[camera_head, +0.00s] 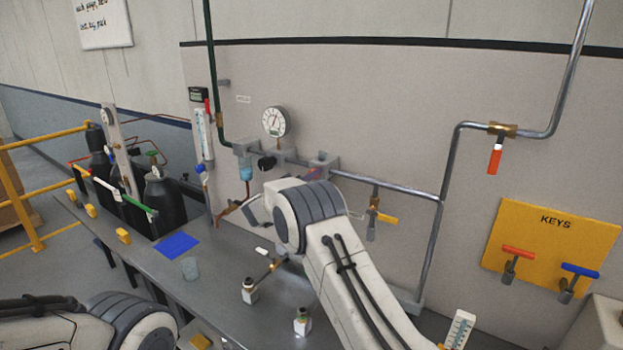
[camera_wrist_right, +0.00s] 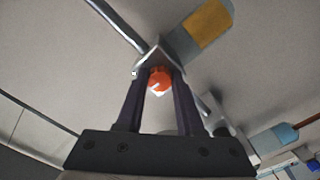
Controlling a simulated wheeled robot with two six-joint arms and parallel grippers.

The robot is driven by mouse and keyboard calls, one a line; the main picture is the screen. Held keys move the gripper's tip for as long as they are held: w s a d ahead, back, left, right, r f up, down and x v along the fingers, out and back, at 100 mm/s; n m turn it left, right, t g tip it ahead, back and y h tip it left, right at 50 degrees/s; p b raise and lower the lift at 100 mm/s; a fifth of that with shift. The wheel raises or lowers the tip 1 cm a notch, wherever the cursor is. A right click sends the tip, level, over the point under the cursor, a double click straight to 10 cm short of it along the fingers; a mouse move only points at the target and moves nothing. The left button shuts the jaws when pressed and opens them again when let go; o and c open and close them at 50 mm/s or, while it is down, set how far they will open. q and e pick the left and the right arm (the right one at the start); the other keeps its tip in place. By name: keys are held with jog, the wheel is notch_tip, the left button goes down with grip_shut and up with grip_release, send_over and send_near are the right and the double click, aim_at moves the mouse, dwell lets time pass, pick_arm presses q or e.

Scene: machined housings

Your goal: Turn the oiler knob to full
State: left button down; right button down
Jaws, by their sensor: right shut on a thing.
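The oiler knob is a small round orange-red knob (camera_wrist_right: 159,80) in the right wrist view, with a pale mark on its face. My right gripper (camera_wrist_right: 160,76) has its two dark fingers shut on it, one on each side. The knob sits at a grey metal body on the pipe, with an amber-windowed bowl (camera_wrist_right: 207,25) beside it. In the head view my right arm reaches to the wall pipe and its wrist hides the fingertips and the knob. The oiler's grey body (camera_head: 323,162) shows just above the wrist. My left arm is at lower left; its gripper is not seen.
A pressure gauge (camera_head: 275,121) and a black regulator knob (camera_head: 267,163) are close to my right wrist. A yellow-handled valve (camera_head: 386,219) hangs to the right. The bench (camera_head: 222,268) below holds small fittings and a blue mat (camera_head: 177,245).

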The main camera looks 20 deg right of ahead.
jog(key=shift+w+a+m+b, duration=0.15)
jog(key=shift+m+b, duration=5.45)
jog(key=shift+m, duration=3.1)
jog(key=shift+a+m+b, duration=0.1)
jog(key=shift+m+b, duration=5.5)
jog(key=shift+m, duration=3.1)
jog(key=shift+r+m, duration=0.1)
jog(key=shift+m, duration=0.2)
jog(key=c, duration=0.5)
grip_release()
jog(key=shift+c, duration=0.2)
jog(key=shift+d, duration=0.1)
